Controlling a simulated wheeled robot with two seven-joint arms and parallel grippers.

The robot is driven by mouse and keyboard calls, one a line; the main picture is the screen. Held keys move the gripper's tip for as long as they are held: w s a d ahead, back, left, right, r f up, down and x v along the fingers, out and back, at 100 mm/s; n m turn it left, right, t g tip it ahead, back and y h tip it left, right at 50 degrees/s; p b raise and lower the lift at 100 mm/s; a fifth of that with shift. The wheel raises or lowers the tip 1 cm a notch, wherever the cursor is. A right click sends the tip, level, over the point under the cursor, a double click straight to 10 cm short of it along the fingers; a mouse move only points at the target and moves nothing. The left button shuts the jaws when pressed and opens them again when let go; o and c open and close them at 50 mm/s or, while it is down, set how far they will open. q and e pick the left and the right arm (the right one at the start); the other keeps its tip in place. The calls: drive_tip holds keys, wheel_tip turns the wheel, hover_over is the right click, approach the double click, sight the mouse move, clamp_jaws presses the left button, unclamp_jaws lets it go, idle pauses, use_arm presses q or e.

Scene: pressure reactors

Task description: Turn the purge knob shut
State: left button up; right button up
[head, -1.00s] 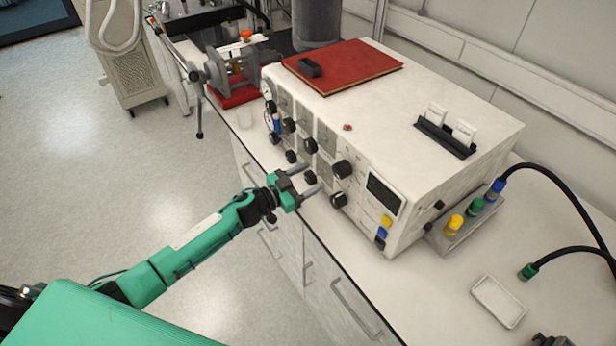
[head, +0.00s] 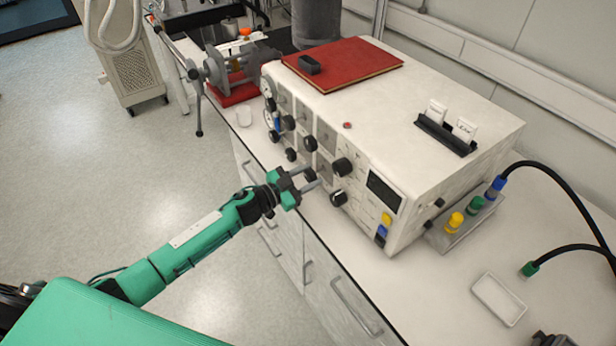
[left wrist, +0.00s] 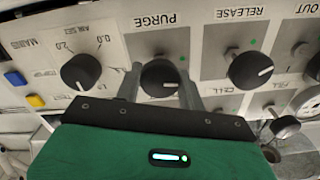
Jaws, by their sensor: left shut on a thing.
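The purge knob (left wrist: 160,77) is a round black knob with a pale pointer line, set on a light panel under an upside-down PURGE label in the left wrist view. The line points to the right and slightly down there. My left gripper (head: 312,178) is at the front of the white reactor cabinet (head: 440,130). Its two grey fingers stand on either side of the purge knob, shut on it. My right gripper does not show.
Close neighbours are the release knob (left wrist: 250,70) and a numbered dial (left wrist: 81,72) in the left wrist view. More black knobs line the panel. A red book (head: 345,66) lies on the cabinet. A white tray (head: 498,299) lies on the bench at right.

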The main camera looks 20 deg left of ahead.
use_arm(q)
drive_tip(key=m+b, duration=0.1)
drive_tip(key=m, duration=0.3)
drive_tip(key=shift+f, duration=0.1)
drive_tip(key=m+b, duration=0.1)
drive_tip(key=m, duration=0.3)
drive_tip(key=m+b, duration=0.2)
drive_tip(key=m, duration=0.2)
drive_tip(key=shift+f, duration=0.1)
drive_tip(key=shift+m+b, duration=0.8)
drive_tip(key=shift+m, duration=1.3)
drive_tip(key=o, duration=1)
drive_tip(key=shift+c, duration=0.2)
drive_tip(key=shift+s, duration=0.1)
